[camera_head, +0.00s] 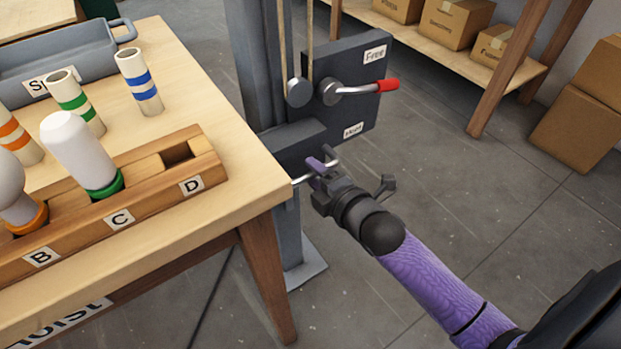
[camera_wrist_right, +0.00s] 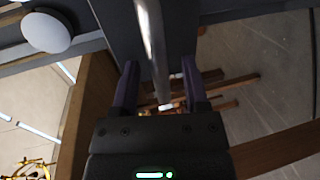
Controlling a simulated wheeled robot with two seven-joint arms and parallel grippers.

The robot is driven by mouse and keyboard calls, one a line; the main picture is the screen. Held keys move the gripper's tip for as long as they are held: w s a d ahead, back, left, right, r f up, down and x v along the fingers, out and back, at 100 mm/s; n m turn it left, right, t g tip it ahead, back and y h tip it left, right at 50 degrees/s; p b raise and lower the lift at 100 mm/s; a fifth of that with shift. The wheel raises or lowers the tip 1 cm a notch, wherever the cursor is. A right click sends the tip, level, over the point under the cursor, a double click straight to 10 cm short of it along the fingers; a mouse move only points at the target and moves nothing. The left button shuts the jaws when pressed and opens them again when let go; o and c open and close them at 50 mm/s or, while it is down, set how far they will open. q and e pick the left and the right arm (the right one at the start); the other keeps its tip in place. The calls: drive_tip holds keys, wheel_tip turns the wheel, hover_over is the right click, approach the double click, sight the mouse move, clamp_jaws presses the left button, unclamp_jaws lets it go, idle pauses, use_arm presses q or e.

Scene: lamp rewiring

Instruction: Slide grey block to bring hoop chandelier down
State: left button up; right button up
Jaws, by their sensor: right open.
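The grey block (camera_head: 288,141) sits low on the front of a grey post, beside the workbench corner. A metal bar handle (camera_head: 302,180) is on its front. My right gripper (camera_head: 322,166) is at this handle with its jaws open. In the right wrist view the metal bar (camera_wrist_right: 152,45) runs between the two purple fingers (camera_wrist_right: 160,88), with gaps on both sides. Whether a finger touches it is unclear. I cannot make out the hoop chandelier for certain; a gold object (camera_wrist_right: 36,170) shows at the lower left there. My left gripper is not in view.
A red-tipped lever (camera_head: 362,89) is on a dark plate labelled "Free", above the block. Ropes (camera_head: 308,40) hang by the post. The workbench (camera_head: 235,150) holds a wooden rack and striped tubes close to my right gripper's left. Floor on the right is clear before the cartons.

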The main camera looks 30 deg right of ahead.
drive_tip(key=shift+w+f, duration=0.15)
drive_tip(key=shift+w, duration=0.5)
drive_tip(key=shift+c, duration=0.2)
clamp_jaws()
idle(0.8)
